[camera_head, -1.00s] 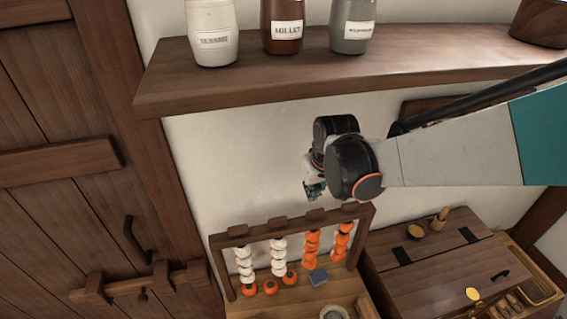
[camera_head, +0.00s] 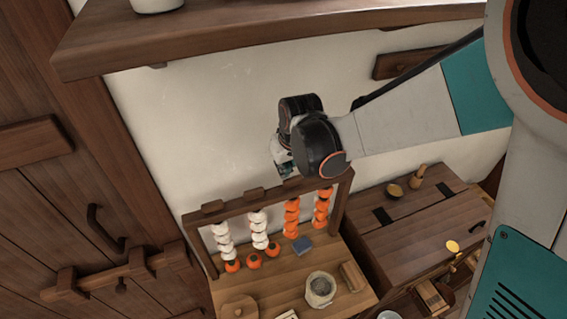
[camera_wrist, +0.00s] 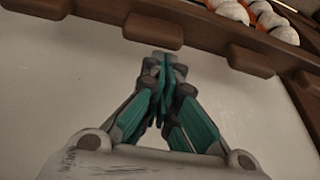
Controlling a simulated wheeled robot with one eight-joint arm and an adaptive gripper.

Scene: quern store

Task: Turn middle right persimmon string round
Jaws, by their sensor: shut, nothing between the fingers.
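A dark wooden rack (camera_head: 233,204) stands by the wall with four-slot top bar holding persimmon strings. The middle right string (camera_head: 291,217) is orange. The right string (camera_head: 321,207) is orange too. My gripper (camera_head: 284,170) is shut and empty, above the rack's top bar near the middle right string, apart from the fruit. In the wrist view my shut fingers (camera_wrist: 163,62) point towards the bar (camera_wrist: 190,32); white and orange fruit (camera_wrist: 285,35) shows beyond it, its string unclear.
A pale pot (camera_head: 320,288) stands in front. A wooden chest (camera_head: 420,225) is at right. A shelf (camera_head: 250,35) juts out above my arm.

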